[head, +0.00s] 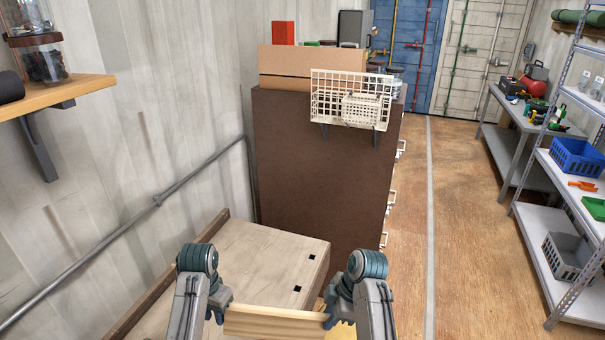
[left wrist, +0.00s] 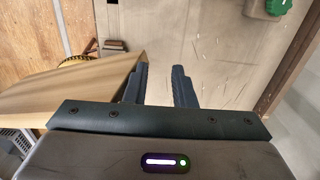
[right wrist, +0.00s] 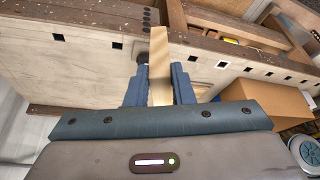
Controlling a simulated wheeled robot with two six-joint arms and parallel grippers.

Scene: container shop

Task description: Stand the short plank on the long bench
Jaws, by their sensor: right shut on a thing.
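The short plank (head: 275,322), pale wood, is held near the front edge of the long bench (head: 262,255), which has a pale top with dark square holes. My right gripper (head: 332,308) is shut on the plank; in the right wrist view the plank (right wrist: 160,65) shows narrow-edge on between the fingers. My left gripper (head: 222,306) is at the plank's left end. In the left wrist view its fingers (left wrist: 160,82) are apart with bench top showing between them, and the plank (left wrist: 85,88) lies beside the left finger. Whether they touch is unclear.
A tall brown cabinet (head: 320,165) stands behind the bench, with a white wire basket (head: 350,98) on its side. A wall pipe (head: 160,200) runs along the left. A wooden shelf (head: 60,95) is at upper left. Metal shelving (head: 570,190) stands right, across clear floor.

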